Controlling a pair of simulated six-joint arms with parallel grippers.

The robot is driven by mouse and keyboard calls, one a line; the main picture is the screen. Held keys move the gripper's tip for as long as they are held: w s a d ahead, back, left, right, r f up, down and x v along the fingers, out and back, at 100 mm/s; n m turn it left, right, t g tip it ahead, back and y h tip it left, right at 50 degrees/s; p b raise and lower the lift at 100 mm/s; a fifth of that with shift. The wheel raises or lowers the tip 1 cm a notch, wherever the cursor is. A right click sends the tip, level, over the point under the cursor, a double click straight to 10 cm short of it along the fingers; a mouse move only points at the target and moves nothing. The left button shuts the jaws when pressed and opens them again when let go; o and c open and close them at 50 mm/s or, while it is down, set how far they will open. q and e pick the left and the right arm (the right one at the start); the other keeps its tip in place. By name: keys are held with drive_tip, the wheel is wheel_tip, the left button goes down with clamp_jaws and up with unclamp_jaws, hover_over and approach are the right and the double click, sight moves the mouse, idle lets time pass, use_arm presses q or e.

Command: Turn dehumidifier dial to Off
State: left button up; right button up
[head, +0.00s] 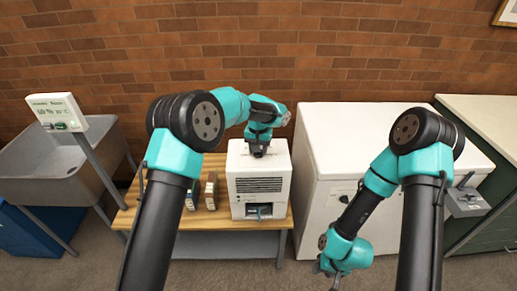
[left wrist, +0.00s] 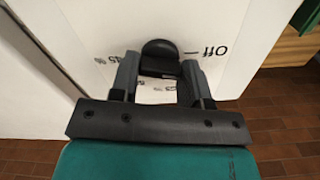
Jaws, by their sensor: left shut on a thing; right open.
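The dehumidifier (head: 259,185) is a white box with a dark front grille, standing on the wooden bench. My left gripper (head: 258,150) reaches down onto its top. In the left wrist view the dial (left wrist: 160,52) is a dark round knob on the white top, between the fingers of my left gripper (left wrist: 159,82), which are shut on it. Printed marks around it include "Off" to its right and a percent mark to its left; they appear upside down. Where the dial's pointer sits cannot be told. My right gripper (head: 331,277) is open and empty, low in front of the white chest.
A grey sink (head: 55,175) with a humidity display (head: 58,111) is at left. A large white chest (head: 360,140) is close at right, with a green cabinet (head: 490,190) beyond.

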use_arm(q)
drive_tip(key=shift+n, duration=1.6)
drive_tip(key=o, duration=0.9)
wheel_tip(320, 180, up, 18)
drive_tip(key=shift+f, duration=0.25)
